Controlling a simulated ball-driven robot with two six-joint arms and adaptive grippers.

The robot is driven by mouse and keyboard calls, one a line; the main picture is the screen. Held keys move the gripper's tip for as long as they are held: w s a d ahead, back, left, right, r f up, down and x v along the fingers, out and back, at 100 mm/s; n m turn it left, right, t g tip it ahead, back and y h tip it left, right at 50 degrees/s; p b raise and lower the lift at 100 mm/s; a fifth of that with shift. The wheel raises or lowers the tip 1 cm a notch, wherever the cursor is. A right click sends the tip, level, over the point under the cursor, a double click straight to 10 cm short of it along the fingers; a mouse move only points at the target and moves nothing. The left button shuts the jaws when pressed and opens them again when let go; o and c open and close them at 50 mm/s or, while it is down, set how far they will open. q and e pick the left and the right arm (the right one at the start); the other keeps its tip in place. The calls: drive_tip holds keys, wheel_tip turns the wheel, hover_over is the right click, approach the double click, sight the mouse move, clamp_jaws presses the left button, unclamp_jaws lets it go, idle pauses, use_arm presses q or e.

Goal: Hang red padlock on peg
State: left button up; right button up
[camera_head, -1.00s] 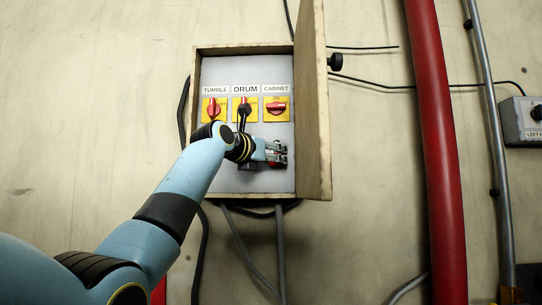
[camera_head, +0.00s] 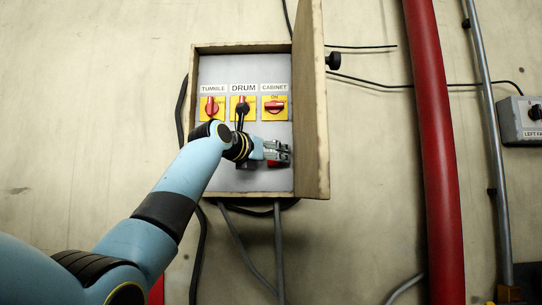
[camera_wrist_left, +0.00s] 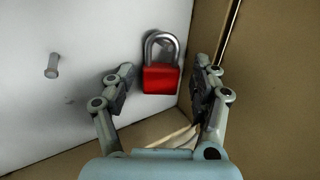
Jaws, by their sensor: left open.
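The red padlock (camera_wrist_left: 160,78) sits between and just beyond the open fingers of my left gripper (camera_wrist_left: 160,82) in the left wrist view, close to the box's side wall. Its silver shackle is upright and closed. A grey shape shows inside the shackle, but I cannot tell whether it is a peg or a shadow. A bare metal peg (camera_wrist_left: 53,66) sticks out of the white panel to the left. In the head view my left gripper (camera_head: 286,151) is over the box's lower right part, with a bit of the red padlock (camera_head: 274,163) below it. My right gripper is not in view.
The wooden switch box (camera_head: 245,194) has its door (camera_head: 312,100) swung open on the right. Three red-and-yellow switches, labelled TUMBLE (camera_head: 212,107), DRUM (camera_head: 243,101) and CABINET (camera_head: 274,107), sit above my gripper. A red pipe (camera_head: 436,150) runs farther right.

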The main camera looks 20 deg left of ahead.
use_arm(q)
drive_tip(key=v, duration=0.8)
wheel_tip(320, 180, down, 44)
drive_tip(key=s+g+y+b, duration=0.2)
drive_tip(key=g+b, duration=0.4)
drive_tip(key=b, duration=0.3)
drive_tip(key=s+a+f+m+g+b, duration=0.15)
drive_tip(key=s+f, duration=0.25)
drive_tip(key=f, duration=0.7)
drive_tip(key=s+f+m+g+y+b, duration=0.1)
drive_tip(key=s+f+b, duration=0.25)
drive_tip(key=f, duration=0.75)
drive_tip(key=s+a+f+m+g+b, duration=0.15)
drive_tip(key=s+f, duration=0.35)
drive_tip(key=f, duration=0.6)
drive_tip(key=s+a+f+m+g+y+b, duration=0.1)
drive_tip(key=s+f+m+g+b, duration=0.5)
drive_tip(key=s+f, duration=1.9)
drive_tip(key=s+f+m+b, duration=0.1)
drive_tip(key=s+f+m, duration=0.3)
drive_tip(key=s+m, duration=0.4)
drive_tip(key=s+a+f+m+y+b, duration=0.1)
drive_tip(key=s+f+m, duration=0.4)
drive_tip(key=s, duration=0.5)
drive_tip(key=s+a+f+m+b, duration=0.1)
drive_tip(key=s+f+m, duration=0.4)
drive_tip(key=s+m, duration=0.4)
drive_tip(key=shift+s+f+m+g, duration=0.2)
drive_tip(key=shift+s+m+g, duration=0.1)
drive_tip(key=shift+m, duration=0.5)
